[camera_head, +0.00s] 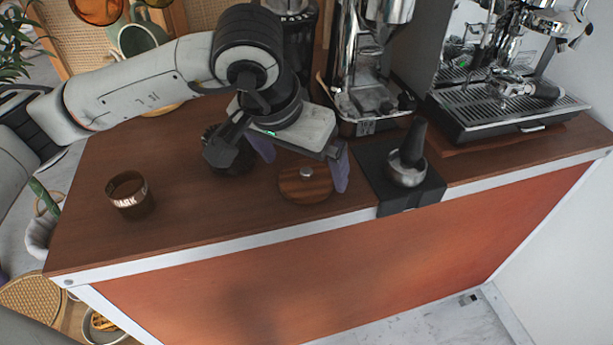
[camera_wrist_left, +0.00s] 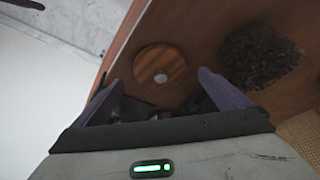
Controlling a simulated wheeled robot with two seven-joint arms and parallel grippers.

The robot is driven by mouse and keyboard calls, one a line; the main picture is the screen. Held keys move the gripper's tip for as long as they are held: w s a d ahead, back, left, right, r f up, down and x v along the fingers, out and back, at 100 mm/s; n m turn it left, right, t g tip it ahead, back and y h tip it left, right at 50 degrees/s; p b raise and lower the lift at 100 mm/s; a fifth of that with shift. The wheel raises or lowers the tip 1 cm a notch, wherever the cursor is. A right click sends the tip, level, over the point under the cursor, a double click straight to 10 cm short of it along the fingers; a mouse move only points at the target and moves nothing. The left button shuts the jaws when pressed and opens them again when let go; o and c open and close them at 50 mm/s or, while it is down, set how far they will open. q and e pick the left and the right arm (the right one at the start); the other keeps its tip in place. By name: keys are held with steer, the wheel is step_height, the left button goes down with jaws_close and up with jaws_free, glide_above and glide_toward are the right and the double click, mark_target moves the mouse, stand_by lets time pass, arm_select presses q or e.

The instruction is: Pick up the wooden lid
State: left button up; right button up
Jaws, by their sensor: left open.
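The wooden lid (camera_head: 305,187) is a round striped brown disc with a small silver knob. It lies flat on the cart top near the front edge. My left gripper (camera_head: 304,170) is over it, open and empty, with one purple finger on each side of the lid. In the left wrist view the lid (camera_wrist_left: 160,83) shows whole, just beyond and between the fingertips (camera_wrist_left: 162,77). Whether a finger touches it, I cannot tell. My right gripper is not in view.
A dark container (camera_head: 228,155), partly hidden by my gripper, stands left of the lid; its dark contents (camera_wrist_left: 258,58) show in the wrist view. A brown cup (camera_head: 130,196) stands farther left.

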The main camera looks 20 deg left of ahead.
mark_target(306, 177)
arm_select(q)
steer(key=shift+x, duration=1.5)
steer(key=shift+s, duration=0.1)
steer(key=c, duration=1.1)
